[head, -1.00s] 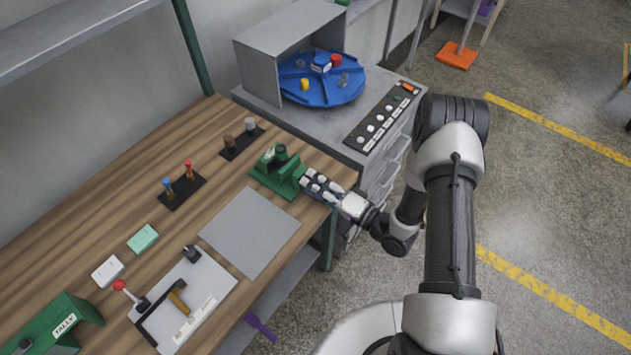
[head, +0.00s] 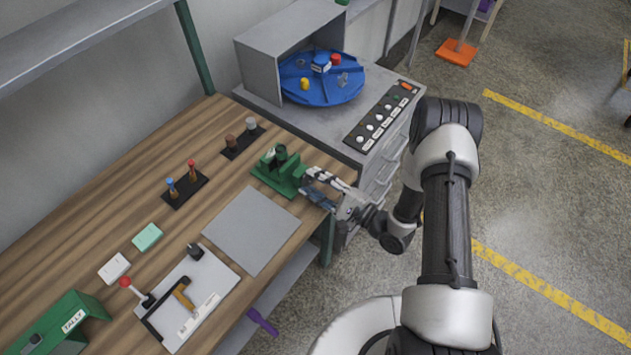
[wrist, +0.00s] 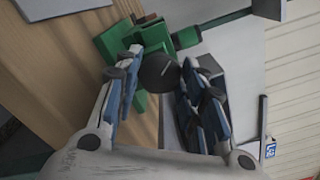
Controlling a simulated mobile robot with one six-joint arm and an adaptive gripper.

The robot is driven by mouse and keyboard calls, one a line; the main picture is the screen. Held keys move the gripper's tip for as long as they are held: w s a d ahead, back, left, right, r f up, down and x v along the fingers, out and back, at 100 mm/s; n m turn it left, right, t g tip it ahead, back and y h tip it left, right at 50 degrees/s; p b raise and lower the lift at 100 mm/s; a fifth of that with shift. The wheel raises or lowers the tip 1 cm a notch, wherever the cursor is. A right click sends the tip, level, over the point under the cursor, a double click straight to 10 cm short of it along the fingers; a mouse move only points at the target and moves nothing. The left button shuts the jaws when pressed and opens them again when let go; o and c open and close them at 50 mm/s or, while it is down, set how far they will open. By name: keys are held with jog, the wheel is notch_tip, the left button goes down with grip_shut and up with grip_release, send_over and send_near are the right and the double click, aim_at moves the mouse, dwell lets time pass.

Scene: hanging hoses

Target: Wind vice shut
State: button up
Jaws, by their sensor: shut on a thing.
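The green vice (head: 277,178) sits at the far front corner of the wooden bench; it also shows in the wrist view (wrist: 110,42). A dark-topped round part (head: 281,152) stands up at its jaws. My gripper (head: 312,186) is at the vice's front end, beside the bench edge. In the wrist view my gripper (wrist: 160,88) has its fingers on either side of a dark round knob (wrist: 158,72) at the vice's end, and is shut on it. The fingers hide part of the knob and of the vice front. The gap between the vice jaws cannot be made out.
A grey cabinet (head: 345,140) with a blue turntable (head: 322,90) and a button panel (head: 384,118) stands just beyond the vice. Peg holders (head: 184,190) and a grey mat (head: 250,230) lie on the bench. Open floor is to the right.

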jog(key=shift+m, duration=0.8)
jog(key=o, duration=1)
jog(key=shift+o, duration=0.2)
jog(key=v, duration=1.2)
